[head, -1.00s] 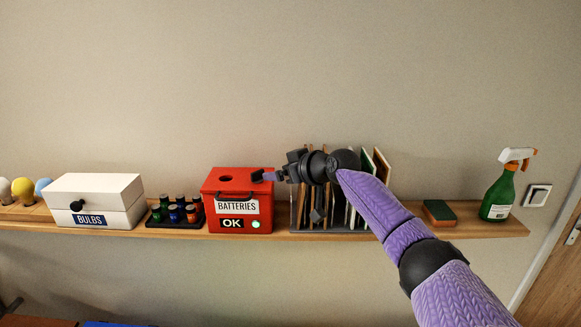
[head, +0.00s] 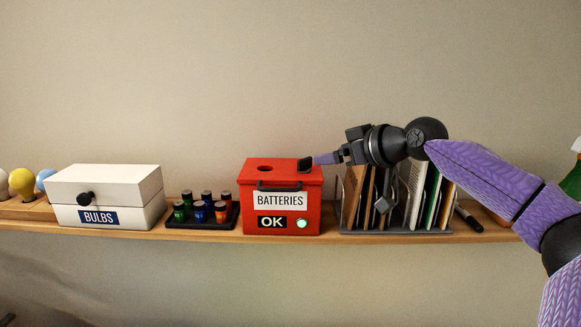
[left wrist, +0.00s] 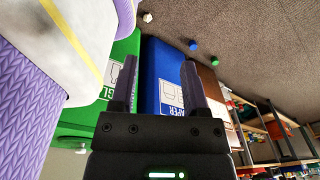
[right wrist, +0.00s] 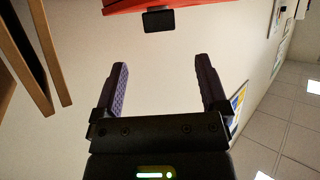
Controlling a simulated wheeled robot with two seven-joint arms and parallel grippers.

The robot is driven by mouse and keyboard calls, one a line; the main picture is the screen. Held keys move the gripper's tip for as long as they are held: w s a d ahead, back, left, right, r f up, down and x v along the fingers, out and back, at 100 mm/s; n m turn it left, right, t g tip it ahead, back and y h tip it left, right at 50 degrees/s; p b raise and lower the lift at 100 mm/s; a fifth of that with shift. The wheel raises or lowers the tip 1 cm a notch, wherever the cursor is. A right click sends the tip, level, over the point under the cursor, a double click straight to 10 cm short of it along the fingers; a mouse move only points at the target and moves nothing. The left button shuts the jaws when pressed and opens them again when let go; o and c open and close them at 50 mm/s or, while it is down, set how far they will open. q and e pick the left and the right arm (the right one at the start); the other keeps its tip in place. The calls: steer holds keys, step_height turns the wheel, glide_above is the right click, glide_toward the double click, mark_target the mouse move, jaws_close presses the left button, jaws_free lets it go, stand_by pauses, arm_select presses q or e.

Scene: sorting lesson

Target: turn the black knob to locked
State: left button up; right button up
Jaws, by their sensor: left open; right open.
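A black knob (head: 305,164) sits at the top right of the red batteries box (head: 255,205). In the right wrist view the knob (right wrist: 158,20) is a dark block at the edge of the red box (right wrist: 125,5). My right gripper (head: 317,159) reaches in from the right, close to the knob. Its jaws (right wrist: 160,62) are open and empty, with the knob ahead of the fingertips and roughly between their lines. My left gripper (left wrist: 158,65) is open and empty, away from the shelf.
A lit green light (head: 302,223) is beside the OK label. Blue (left wrist: 160,60) and green bins (left wrist: 122,50) are near my left gripper.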

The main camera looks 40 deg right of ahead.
mark_target(307, 160)
steer(key=p+x, duration=0.4)
steer(key=x, duration=0.4)
steer(key=shift+r+p, duration=0.1)
steer(key=shift+p, duration=0.2)
steer(key=shift+w+f, duration=0.25)
steer(key=shift+w, duration=0.2)
arm_select(q)
steer(key=r, duration=0.1)
steer(key=d+r, duration=0.1)
steer(key=r, duration=0.3)
steer(key=shift+s+d+r, duration=0.1)
steer(key=shift+d+r, duration=0.15)
steer(key=shift+d, duration=0.05)
arm_select(e)
steer(key=shift+c, duration=0.3)
